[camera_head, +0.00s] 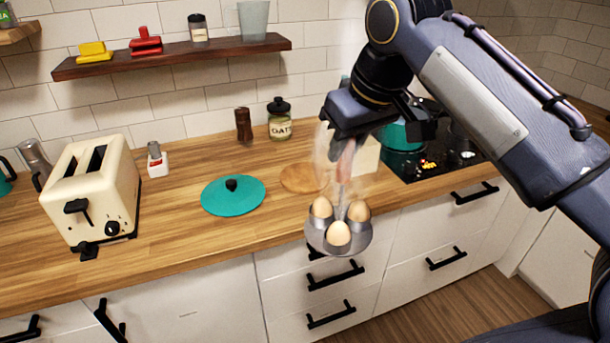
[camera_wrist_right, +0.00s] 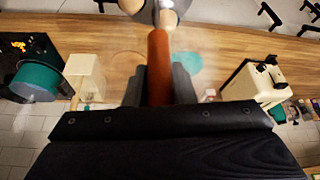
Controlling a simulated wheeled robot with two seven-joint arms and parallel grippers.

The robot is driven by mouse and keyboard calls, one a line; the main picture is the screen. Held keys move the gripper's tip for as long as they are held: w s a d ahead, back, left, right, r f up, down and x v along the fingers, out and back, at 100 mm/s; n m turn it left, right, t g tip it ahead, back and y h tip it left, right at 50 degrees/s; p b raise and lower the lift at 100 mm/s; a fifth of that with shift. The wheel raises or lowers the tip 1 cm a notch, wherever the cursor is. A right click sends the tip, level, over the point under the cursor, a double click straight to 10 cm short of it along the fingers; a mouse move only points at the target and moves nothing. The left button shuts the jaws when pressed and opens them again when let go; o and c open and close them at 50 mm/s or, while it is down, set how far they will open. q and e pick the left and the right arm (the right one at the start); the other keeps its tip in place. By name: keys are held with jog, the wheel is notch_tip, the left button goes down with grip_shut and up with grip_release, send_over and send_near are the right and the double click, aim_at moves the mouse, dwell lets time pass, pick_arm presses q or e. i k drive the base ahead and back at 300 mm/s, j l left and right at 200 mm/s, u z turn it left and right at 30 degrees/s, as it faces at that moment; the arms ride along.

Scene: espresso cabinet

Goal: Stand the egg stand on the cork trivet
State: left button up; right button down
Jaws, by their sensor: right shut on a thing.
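The egg stand (camera_head: 322,241) is a grey round tray with an upright handle, carrying brown eggs. My right gripper (camera_head: 345,150) is shut on its handle, and the stand hangs upright in front of the counter's front edge. In the right wrist view the reddish-brown handle (camera_wrist_right: 159,62) stands between the fingers of my right gripper (camera_wrist_right: 159,85); the tray is mostly cut off at the top. The cork trivet (camera_head: 300,178) is a round tan disc lying bare on the counter, behind and left of the stand. My left gripper is not in view.
A teal lid (camera_head: 233,197) with a black knob lies left of the trivet. A cream block (camera_head: 366,158) and a teal pot (camera_head: 402,137) on the black hob stand to the right. An oats jar (camera_head: 280,122) and brown mill (camera_head: 243,124) stand behind. A toaster (camera_head: 95,190) is far left.

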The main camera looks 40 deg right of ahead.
aim_at(304, 174)
jog(key=i+l, duration=0.35)
jog(key=l, duration=0.15)
jog(key=i+l, duration=0.35)
jog(key=l, duration=0.2)
